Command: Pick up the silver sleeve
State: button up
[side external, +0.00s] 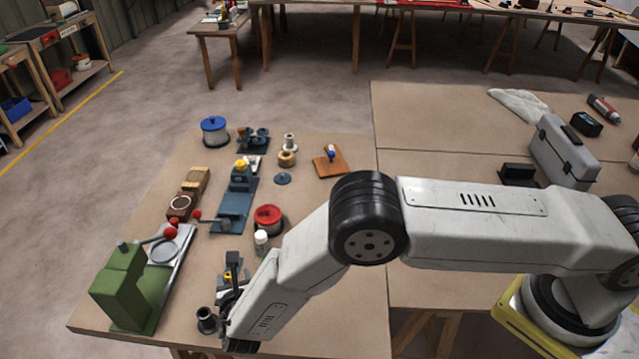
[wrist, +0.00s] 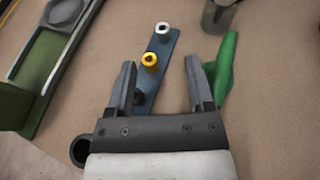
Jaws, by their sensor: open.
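In the wrist view my gripper (wrist: 160,64) is open, with a finger on each side of a narrow blue-grey strip (wrist: 157,88). A pale silver-white sleeve (wrist: 162,29) stands at the strip's far end, beyond the fingertips. A yellow sleeve (wrist: 149,60) stands on the strip roughly between the fingertips, nearer the left one. A dark piece on the strip is partly hidden by the left finger. No finger touches the silver sleeve. In the side view my gripper (side external: 232,302) is low over the table's front, mostly hidden by my arm; I cannot pick out the silver sleeve there.
A green object (wrist: 228,65) lies close beside the right finger. A black cup (side external: 206,320) is left of my gripper, and a green press (side external: 122,288) is farther left. A white-capped bottle (side external: 261,241) and red spool (side external: 268,219) stand behind.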

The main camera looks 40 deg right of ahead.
jog(key=shift+d+x, duration=0.1)
jog(key=shift+x, duration=1.85)
jog(key=shift+d+x, duration=0.15)
jog(key=shift+x, duration=1.75)
grip_shut()
